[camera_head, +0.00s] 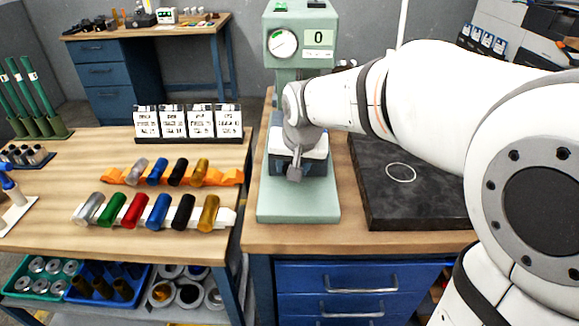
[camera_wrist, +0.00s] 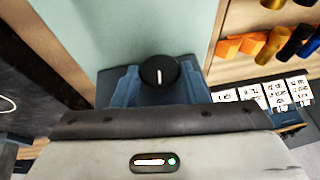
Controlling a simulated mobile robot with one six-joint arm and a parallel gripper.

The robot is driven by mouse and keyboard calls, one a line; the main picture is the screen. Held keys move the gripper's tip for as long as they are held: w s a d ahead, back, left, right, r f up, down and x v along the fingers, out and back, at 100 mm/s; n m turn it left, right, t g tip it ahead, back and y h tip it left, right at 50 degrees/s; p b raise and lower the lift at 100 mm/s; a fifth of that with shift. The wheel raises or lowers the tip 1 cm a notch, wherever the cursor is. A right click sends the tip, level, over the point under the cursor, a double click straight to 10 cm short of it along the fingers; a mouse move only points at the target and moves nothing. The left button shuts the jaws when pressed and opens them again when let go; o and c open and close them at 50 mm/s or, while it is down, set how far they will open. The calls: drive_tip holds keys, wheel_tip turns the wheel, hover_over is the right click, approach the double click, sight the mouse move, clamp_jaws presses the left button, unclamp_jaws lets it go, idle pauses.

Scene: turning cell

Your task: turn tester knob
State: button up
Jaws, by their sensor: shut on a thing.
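The pale green tester (camera_head: 298,205) stands on the wooden bench, with a round dial gauge (camera_head: 283,43) and a display (camera_head: 319,38) reading 0. In the wrist view the tester's green surface (camera_wrist: 165,25) lies beyond my gripper. My gripper (camera_wrist: 159,82) is shut on the knob, with a blue finger on either side. In the head view my gripper (camera_head: 288,166) is over the tester's base, and the knob is hidden behind it and my wrist.
A dark slab (camera_head: 400,205) with a white ring mark lies right of the tester. To the left, coloured cylinders rest on an orange rack (camera_head: 232,178) and a white rack (camera_head: 228,217). White labelled cards (camera_head: 188,122) stand behind them. Blue drawers (camera_head: 345,283) are below.

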drive_tip(key=y+b, duration=0.1)
drive_tip(key=b, duration=0.1)
drive_tip(key=f+y+b, duration=0.1)
drive_tip(key=y+b, duration=0.1)
drive_tip(key=b, duration=0.1)
drive_tip(key=shift+w+d+m, duration=0.1)
drive_tip(key=shift+d+m, duration=0.3)
drive_tip(key=y+b, duration=0.1)
drive_tip(key=b, duration=0.2)
drive_tip(key=y+b, duration=0.2)
drive_tip(key=b, duration=0.1)
drive_tip(key=m+t+y+b, duration=0.1)
drive_tip(key=b, duration=0.2)
drive_tip(key=shift+d+f+y+b, duration=0.3)
drive_tip(key=shift+f+b, duration=0.05)
drive_tip(key=shift+f, duration=0.05)
drive_tip(key=y+b, duration=0.3)
drive_tip(key=b, duration=0.2)
drive_tip(key=shift+d+m+b, duration=0.1)
drive_tip(key=shift+m+b, duration=0.3)
drive_tip(key=y+b, duration=0.2)
drive_tip(key=b, duration=0.1)
drive_tip(key=shift+m+t, duration=0.3)
drive_tip(key=shift+t, duration=0.1)
drive_tip(key=shift+r+b, duration=0.15)
drive_tip(key=shift+b, duration=0.15)
drive_tip(key=o, duration=0.9)
drive_tip(key=shift+o, duration=0.2)
drive_tip(key=shift+d, duration=0.1)
